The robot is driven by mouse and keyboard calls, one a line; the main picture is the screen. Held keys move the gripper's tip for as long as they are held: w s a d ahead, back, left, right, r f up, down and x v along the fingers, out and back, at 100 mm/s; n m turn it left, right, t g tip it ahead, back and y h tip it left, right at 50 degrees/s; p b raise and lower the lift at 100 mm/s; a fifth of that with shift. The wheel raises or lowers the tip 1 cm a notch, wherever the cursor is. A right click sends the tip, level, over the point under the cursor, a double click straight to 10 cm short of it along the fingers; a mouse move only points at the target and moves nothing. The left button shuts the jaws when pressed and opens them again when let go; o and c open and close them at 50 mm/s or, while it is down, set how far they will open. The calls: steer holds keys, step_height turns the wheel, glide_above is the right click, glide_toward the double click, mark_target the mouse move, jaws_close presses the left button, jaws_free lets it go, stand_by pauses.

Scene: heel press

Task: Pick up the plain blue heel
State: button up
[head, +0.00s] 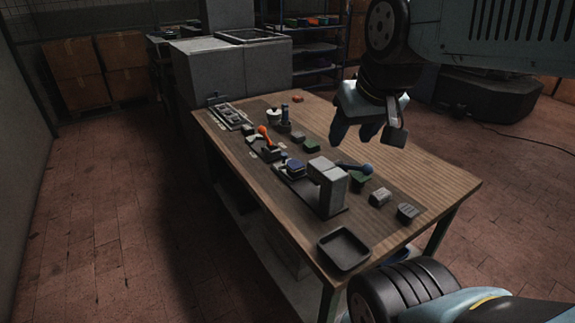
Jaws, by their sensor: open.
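A small blue block (293,167), which could be the plain blue heel, sits on the base of the grey press (331,180), left of its upright. It is too small to tell whether it is plain. My gripper (354,133) is open and hangs above the far right part of the table, apart from the objects. I see nothing between its fingers.
The wooden table (430,180) also bears a dark tray (343,249) at the near end, an orange-handled tool (264,134), green blocks (311,146), grey blocks (380,196) and a ribbed dark piece (407,212).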

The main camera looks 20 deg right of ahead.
steer(key=shift+o, duration=0.7)
steer(key=shift+w+r, duration=0.1)
steer(key=shift+w, duration=0.3)
steer(key=o, duration=0.5)
steer(key=w+g, duration=0.1)
steer(key=w, duration=0.6)
steer(key=shift+d+r+n+y, duration=0.2)
steer(key=shift+d+n+y, duration=0.1)
steer(key=shift+d+n, duration=0.1)
steer(key=n+g, duration=0.3)
steer(key=g, duration=0.2)
glide_above(295, 164)
step_height(295, 164, down, 18)
steer(key=f, duration=0.8)
steer(key=shift+w+d, duration=0.15)
steer(key=shift+w, duration=0.05)
steer(key=shift+s+f, duration=0.2)
steer(key=shift+f, duration=2.75)
